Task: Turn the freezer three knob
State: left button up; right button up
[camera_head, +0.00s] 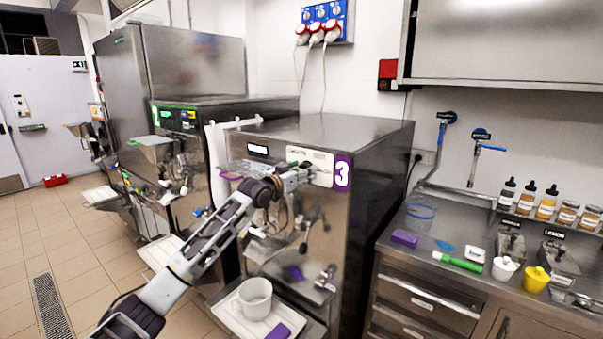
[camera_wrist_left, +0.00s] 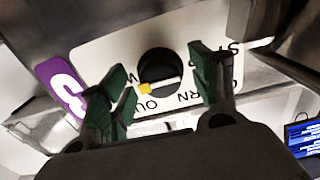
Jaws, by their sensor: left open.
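Freezer three (camera_head: 375,150) is a steel machine with a purple "3" label on its front corner. Its knob is hidden behind my gripper in the head view. In the left wrist view the black round knob (camera_wrist_left: 158,64) sits on a white printed panel (camera_wrist_left: 100,52), with a white and yellow pointer mark at its edge. My left gripper (camera_head: 292,178) is at that panel. In the wrist view its two green-padded fingers (camera_wrist_left: 159,68) are open, one on each side of the knob. I cannot tell whether they touch it. My right gripper is not in view.
Freezer two (camera_head: 180,116) stands to the left. A white tray (camera_head: 228,316) with a white tub (camera_head: 255,297) and a purple piece is below freezer three. A steel counter (camera_head: 395,258) with bottles and utensils is at the right. Tiled floor lies open at the left.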

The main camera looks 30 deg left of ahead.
pick_arm(q)
jog(key=shift+s, duration=0.15)
jog(key=s, duration=1.1)
jog(key=shift+s+a, duration=0.3)
jog(key=shift+a, duration=0.15)
dwell(0.7)
dwell(0.6)
